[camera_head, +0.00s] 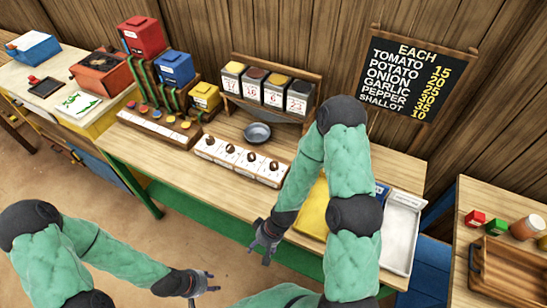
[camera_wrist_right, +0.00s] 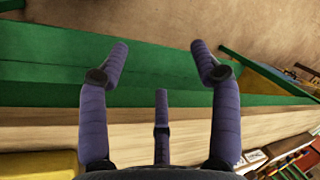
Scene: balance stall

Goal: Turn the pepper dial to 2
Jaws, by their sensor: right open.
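A white dial panel (camera_head: 242,160) with a row of dark brown knobs stands on the wooden counter, below several spice tins (camera_head: 265,87). The marks at the knobs are too small to read, so I cannot tell which is the pepper dial or where it points. My right gripper (camera_head: 267,238) is open and empty by the counter's front edge, in front of the panel and apart from it. In the right wrist view its fingers (camera_wrist_right: 160,58) are spread with nothing between them. My left gripper (camera_head: 203,286) looks open and empty, low over the floor.
A small grey bowl (camera_head: 257,133) stands behind the panel. A strip with coloured buttons (camera_head: 160,125) is at its left. A yellow tray (camera_head: 312,215) and a white tray (camera_head: 400,235) lie to the right, partly behind my right arm. A price board (camera_head: 412,75) hangs on the wall.

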